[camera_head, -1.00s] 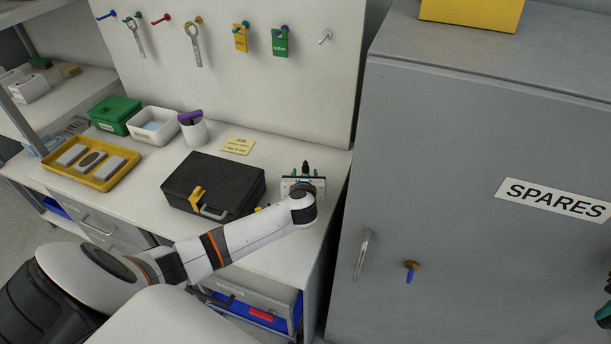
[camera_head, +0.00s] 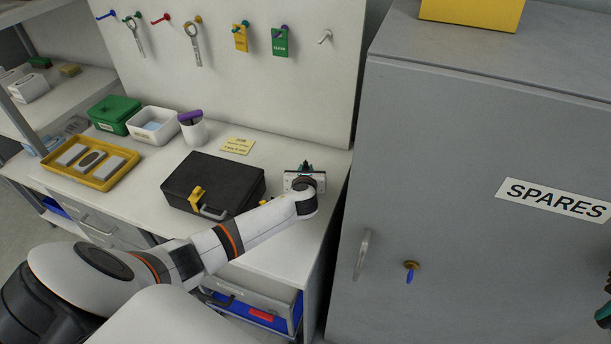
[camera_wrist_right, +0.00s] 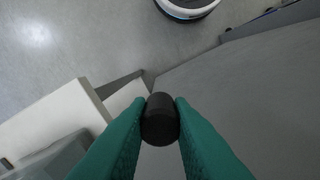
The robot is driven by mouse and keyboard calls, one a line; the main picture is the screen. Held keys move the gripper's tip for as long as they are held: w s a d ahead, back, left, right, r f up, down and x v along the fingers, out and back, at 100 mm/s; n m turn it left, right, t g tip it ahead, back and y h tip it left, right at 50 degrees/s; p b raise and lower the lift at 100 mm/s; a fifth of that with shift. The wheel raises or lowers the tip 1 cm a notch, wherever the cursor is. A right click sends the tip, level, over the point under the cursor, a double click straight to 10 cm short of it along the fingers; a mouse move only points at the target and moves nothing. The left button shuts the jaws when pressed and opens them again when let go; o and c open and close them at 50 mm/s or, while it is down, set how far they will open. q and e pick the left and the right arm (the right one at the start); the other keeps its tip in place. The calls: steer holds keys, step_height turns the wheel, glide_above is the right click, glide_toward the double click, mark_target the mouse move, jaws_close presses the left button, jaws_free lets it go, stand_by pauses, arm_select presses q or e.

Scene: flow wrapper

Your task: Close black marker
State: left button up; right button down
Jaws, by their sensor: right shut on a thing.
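In the right wrist view, a black cylindrical thing (camera_wrist_right: 160,121) is pinched between the teal fingers of my right gripper (camera_wrist_right: 160,108). Its rounded end faces the camera; I cannot tell if it is the black marker or only its cap. In the head view, only a small part of the right gripper (camera_head: 604,312) shows at the right edge. My left gripper (camera_head: 305,167) is over the right end of the worktable, to the right of the black case. Its teal fingertips point away from the camera, with something dark at them that is too small to make out.
The black case (camera_head: 222,172) lies on the worktable (camera_head: 268,238). A white cup (camera_head: 194,132) holds a purple thing. A white bin (camera_head: 153,137), green box (camera_head: 114,107) and yellow tray (camera_head: 62,176) stand left. A grey SPARES cabinet (camera_head: 450,180) with a key stands right.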

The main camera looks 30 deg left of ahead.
arm_select(q)
jaws_close()
arm_select(e)
steer(key=shift+r+p, duration=0.35)
arm_select(q)
step_height(320, 180, up, 10)
steer(key=shift+o, duration=1.1)
jaws_free()
jaws_close()
